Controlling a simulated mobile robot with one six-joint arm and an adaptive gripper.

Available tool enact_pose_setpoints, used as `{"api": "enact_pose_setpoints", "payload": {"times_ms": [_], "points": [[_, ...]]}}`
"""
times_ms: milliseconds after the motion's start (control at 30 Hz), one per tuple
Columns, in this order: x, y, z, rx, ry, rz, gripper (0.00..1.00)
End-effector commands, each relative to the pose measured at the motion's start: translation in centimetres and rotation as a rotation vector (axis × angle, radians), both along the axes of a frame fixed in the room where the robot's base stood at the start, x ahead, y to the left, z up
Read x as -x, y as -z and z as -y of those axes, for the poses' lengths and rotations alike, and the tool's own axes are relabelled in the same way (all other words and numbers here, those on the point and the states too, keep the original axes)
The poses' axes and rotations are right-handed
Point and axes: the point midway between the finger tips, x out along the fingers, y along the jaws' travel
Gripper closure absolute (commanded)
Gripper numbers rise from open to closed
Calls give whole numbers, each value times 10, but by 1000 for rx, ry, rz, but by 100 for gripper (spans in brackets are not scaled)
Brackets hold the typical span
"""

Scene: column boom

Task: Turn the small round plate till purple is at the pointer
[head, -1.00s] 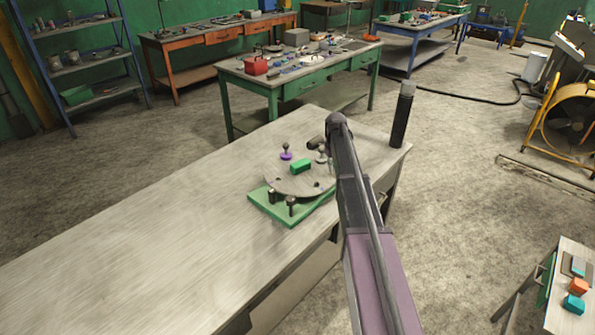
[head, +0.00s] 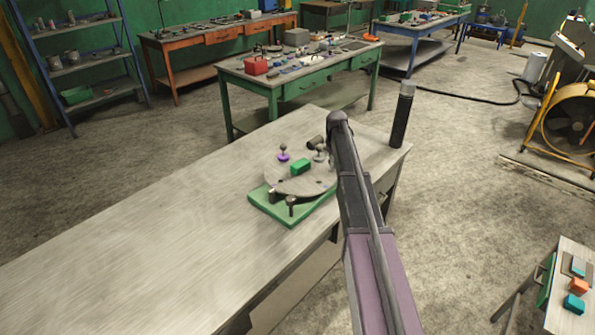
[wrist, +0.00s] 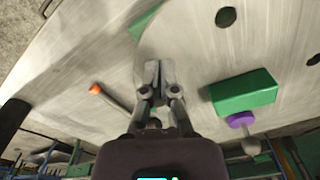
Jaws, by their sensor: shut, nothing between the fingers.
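The small round plate (head: 275,172) is grey, with dark holes, and sits on a green base (head: 268,207) on the bench. A green block (head: 300,166) and a purple disc with a knob (head: 283,155) are on it. In the wrist view the plate (wrist: 190,50) fills the upper right, with the block (wrist: 243,92) and purple disc (wrist: 241,119) right of my gripper. My gripper (wrist: 157,66) is shut and empty, its tips over the plate near its left rim. A rod with an orange tip (wrist: 94,88) lies left of the fingers; whether it is the pointer I cannot tell.
A dark post (head: 402,115) stands at the bench's far right corner. The bench top (head: 130,240) is clear to the left. A green table (head: 300,65) with tools is behind. A side table (head: 570,270) with small blocks is at the lower right.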

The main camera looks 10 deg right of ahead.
Motion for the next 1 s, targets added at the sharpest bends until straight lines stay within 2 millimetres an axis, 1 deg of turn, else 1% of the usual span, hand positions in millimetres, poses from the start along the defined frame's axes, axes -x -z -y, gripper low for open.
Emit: {"api": "enact_pose_setpoints", "payload": {"times_ms": [233, 567, 1000], "points": [[-2, 0, 1, 0, 0, 0, 100], [-12, 0, 4, 0, 0, 0, 100], [-5, 0, 2, 0, 0, 0, 100]]}}
